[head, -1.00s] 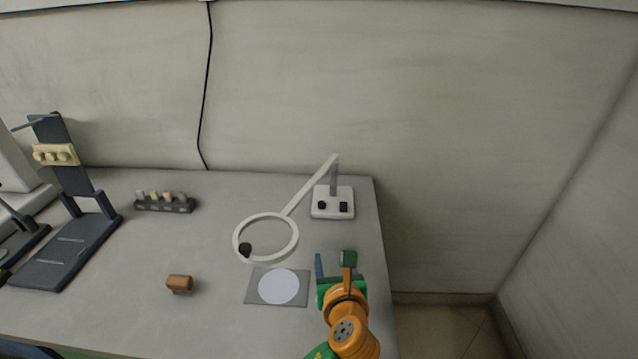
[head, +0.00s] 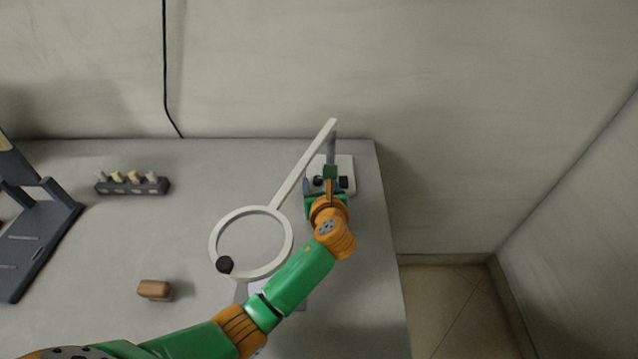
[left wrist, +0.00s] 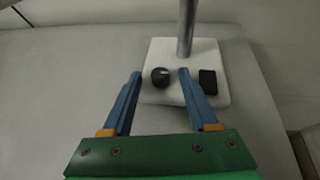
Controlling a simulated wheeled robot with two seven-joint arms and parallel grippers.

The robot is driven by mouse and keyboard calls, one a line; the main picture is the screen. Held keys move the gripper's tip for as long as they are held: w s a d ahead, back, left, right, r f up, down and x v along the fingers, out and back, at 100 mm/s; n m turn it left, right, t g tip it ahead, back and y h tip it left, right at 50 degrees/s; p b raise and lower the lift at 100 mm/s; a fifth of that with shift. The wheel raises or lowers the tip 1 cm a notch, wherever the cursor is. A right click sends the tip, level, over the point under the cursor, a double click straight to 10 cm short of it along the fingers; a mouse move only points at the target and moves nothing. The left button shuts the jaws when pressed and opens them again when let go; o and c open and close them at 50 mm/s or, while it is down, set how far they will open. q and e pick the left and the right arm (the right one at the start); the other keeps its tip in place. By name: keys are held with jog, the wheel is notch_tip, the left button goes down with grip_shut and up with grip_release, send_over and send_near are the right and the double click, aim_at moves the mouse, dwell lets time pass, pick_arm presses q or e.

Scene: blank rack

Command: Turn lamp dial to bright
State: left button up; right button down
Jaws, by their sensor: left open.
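The lamp has a white base (head: 346,163) at the back right of the table, a metal post, a slanting white arm (head: 303,167) and a ring head (head: 289,240). A round black dial (left wrist: 160,77) with a pale mark sits on the base, left of a black rectangular switch (left wrist: 208,82); the switch also shows in the head view (head: 345,181). My left gripper (head: 319,180) is open at the base's front edge. In the left wrist view its blue fingertips (left wrist: 159,74) appear on either side of the dial, with nothing gripped. Contact with the dial cannot be told. My right gripper is out of view.
A grey card (head: 241,293) lies partly hidden under my left arm. A brown block (head: 154,289), a dark rack with several pegs (head: 133,188) and a dark stand (head: 38,245) are left. The table's right edge is close.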

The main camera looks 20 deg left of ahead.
pick_arm(q)
jog(key=shift+s+r, duration=0.15)
jog(key=shift+c, duration=1.3)
jog(key=shift+d, duration=0.1)
grip_shut()
